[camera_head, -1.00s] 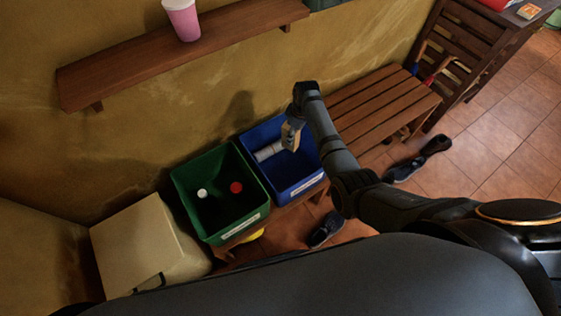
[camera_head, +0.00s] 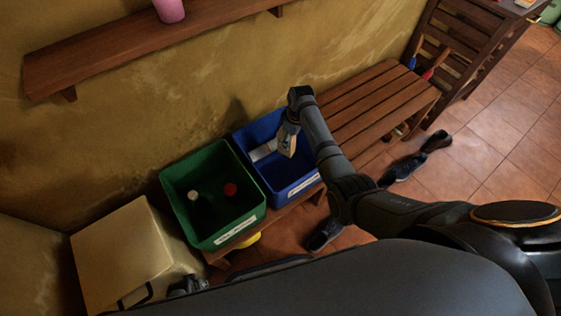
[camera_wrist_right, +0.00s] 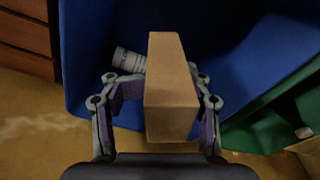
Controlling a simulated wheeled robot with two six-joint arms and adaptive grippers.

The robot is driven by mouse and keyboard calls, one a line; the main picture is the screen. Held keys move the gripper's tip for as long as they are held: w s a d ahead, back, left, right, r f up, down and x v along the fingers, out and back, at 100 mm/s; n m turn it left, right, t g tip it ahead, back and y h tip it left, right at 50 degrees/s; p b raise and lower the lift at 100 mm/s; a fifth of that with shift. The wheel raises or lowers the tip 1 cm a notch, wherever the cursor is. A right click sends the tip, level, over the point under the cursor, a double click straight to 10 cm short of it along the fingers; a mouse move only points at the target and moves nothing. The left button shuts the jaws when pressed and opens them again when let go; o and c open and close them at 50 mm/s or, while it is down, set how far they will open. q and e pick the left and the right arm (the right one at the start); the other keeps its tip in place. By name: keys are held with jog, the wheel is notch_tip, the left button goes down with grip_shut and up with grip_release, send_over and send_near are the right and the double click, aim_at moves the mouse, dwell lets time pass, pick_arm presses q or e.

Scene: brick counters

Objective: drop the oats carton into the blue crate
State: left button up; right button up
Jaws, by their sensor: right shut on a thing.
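My right gripper (camera_head: 290,132) is shut on the oats carton (camera_head: 287,146), a plain brown box, and holds it over the blue crate (camera_head: 290,190). In the right wrist view the carton (camera_wrist_right: 170,85) stands between the two fingers of the gripper (camera_wrist_right: 160,100), and the crate's blue wall (camera_wrist_right: 85,50) is behind it. I cannot tell how far the carton is below the crate's rim. A dark part at the lower left of the head view may be my left gripper (camera_head: 187,285); its fingers are not clear.
A white cylinder (camera_head: 263,150) lies inside the blue crate. The green crate (camera_head: 215,235) to its left holds a white-topped and a red-topped item. A beige box (camera_head: 125,245) is further left, a slatted bench (camera_head: 375,105) right. A shelf (camera_head: 110,62) with a pink cup (camera_head: 169,10) is above.

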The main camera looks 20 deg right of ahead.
jog(key=o, duration=1.2)
jog(key=shift+c, duration=0.2)
jog(key=r, duration=0.8)
jog(key=s+d+r, duration=0.1)
jog(key=r, duration=0.3)
jog(key=shift+s+f, duration=0.1)
